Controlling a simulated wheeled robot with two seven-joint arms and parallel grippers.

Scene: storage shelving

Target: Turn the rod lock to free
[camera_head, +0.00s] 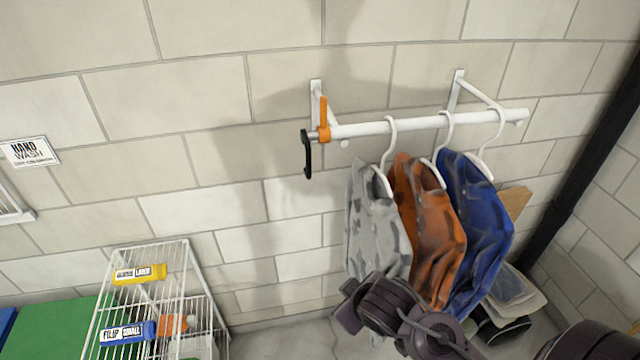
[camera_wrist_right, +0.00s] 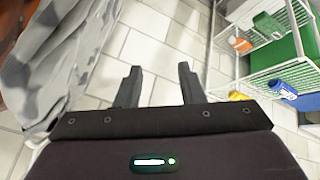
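A white rod (camera_head: 420,124) is held on wall brackets. At its left end are an upright orange lever on a collar (camera_head: 323,118) and a black crank-shaped handle (camera_head: 307,155); which of them is the lock is not marked. My right arm (camera_head: 395,312) shows low in the head view, below and in front of the garments, well under the rod; its fingertips cannot be made out there. In the right wrist view my right gripper (camera_wrist_right: 159,84) is open with nothing between its fingers. The rod does not show in that view. My left gripper is not in view.
Grey (camera_head: 376,220), orange (camera_head: 428,225) and blue (camera_head: 477,220) garments hang on white hangers from the rod. The grey garment is close beside the gripper in the wrist view (camera_wrist_right: 70,60). A white wire rack (camera_head: 190,270) stands lower left.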

